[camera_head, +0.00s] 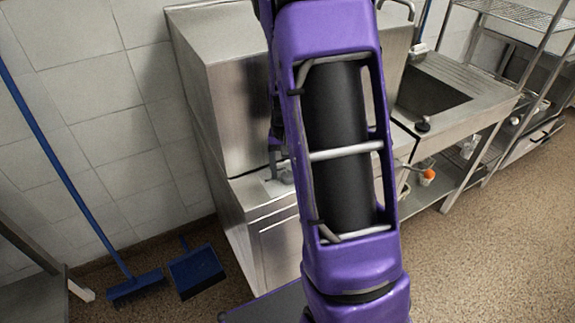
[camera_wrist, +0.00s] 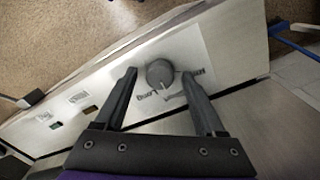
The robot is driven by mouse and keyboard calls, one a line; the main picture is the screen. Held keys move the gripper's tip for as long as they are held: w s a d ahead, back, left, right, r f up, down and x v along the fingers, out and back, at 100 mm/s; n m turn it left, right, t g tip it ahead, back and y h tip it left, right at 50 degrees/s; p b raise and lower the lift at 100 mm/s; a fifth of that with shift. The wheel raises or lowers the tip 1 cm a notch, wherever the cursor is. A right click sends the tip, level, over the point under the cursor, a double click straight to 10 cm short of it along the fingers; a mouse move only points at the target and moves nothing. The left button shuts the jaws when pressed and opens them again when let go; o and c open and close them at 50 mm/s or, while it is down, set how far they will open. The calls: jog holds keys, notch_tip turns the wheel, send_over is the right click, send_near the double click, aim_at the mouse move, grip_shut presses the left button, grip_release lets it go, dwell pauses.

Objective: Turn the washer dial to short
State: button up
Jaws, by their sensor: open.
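The washer dial (camera_wrist: 160,73) is a round grey knob on a pale label plate (camera_wrist: 190,52) on the washer front, seen in the wrist view. My gripper (camera_wrist: 159,80) is open, with one dark finger on each side of the dial. I cannot tell whether the fingers touch it.
A blue broom (camera_head: 135,285) and a blue dustpan (camera_head: 196,270) are by the wall at left. A steel sink counter (camera_head: 455,90) with a lower shelf stands at right. The floor (camera_head: 480,260) at front right is clear.

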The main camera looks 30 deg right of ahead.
notch_tip(320, 180, up, 17)
jog(key=p, duration=0.2)
jog(key=shift+a+r, duration=0.15)
jog(key=shift+r, duration=0.05)
jog(key=shift+w, duration=0.1)
dwell(0.4)
